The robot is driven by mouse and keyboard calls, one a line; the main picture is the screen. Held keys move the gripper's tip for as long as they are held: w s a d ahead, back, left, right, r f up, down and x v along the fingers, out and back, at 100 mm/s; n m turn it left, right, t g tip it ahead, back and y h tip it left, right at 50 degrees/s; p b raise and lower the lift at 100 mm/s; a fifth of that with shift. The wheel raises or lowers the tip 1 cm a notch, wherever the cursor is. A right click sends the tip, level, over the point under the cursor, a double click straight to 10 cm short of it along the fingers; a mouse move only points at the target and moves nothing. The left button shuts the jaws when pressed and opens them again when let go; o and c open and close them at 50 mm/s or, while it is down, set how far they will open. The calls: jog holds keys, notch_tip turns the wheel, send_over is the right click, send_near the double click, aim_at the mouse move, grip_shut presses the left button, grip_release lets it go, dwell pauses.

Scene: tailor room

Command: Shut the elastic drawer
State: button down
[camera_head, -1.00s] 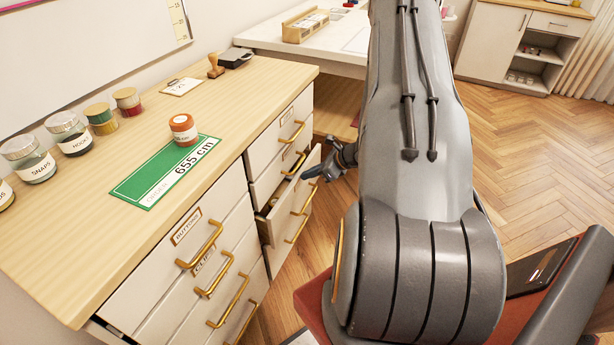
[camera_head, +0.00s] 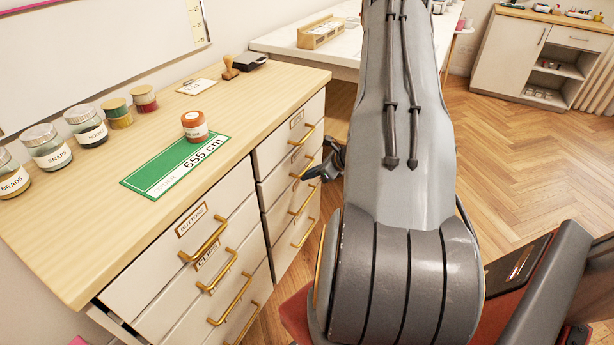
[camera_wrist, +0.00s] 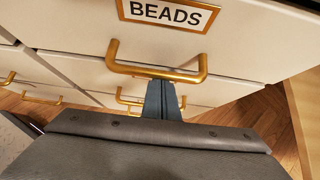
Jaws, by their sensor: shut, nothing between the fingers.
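The right drawer column in the head view has several white drawers with brass handles, and the second one down (camera_head: 290,182) sits about flush with its neighbours. No label reading "elastic" shows in either current view. My gripper (camera_head: 310,173) is in front of this column, near the second handle. In the wrist view my gripper (camera_wrist: 162,88) is shut and empty. Its fingertips are just under the brass handle (camera_wrist: 155,70) of a drawer labelled BEADS (camera_wrist: 168,12), at the front below. Whether they touch that front cannot be told.
The left column includes drawers labelled BUTTONS and CLIPS (camera_head: 212,262). A white table (camera_head: 365,42) stands behind. Wooden floor is clear at right.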

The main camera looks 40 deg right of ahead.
jog(key=s+f+v, duration=0.1)
jog(key=f+v, duration=0.1)
jog(key=v, duration=1)
jog(key=shift+s+d+r, duration=0.25)
jog(key=shift+s+d, duration=0.15)
jog(key=shift+s, duration=0.15)
jog(key=a+r+n+g+y+p, duration=0.1)
jog(key=a+r+n+g, duration=0.1)
jog(key=a+r+n, duration=0.35)
jog(key=a+r+n+g, duration=0.2)
jog(key=a+n, duration=0.1)
jog(key=a, duration=0.6)
jog(key=a+r+n+g+y+p, duration=0.1)
jog(key=a+r+n+g, duration=0.1)
jog(key=a+r+n, duration=0.35)
jog(key=s+a+r+n+g+h+p, duration=0.1)
jog(key=s+a+r+n+h, duration=0.1)
jog(key=s+a+r+n, duration=0.3)
jog(key=s+a+r+n+g+h+p, duration=0.1)
jog(key=s+a+r+n+h, duration=0.2)
jog(key=a+n, duration=0.9)
jog(key=s+r, duration=0.3)
jog(key=s, duration=0.1)
jog(key=shift+s+g+h+p, duration=0.3)
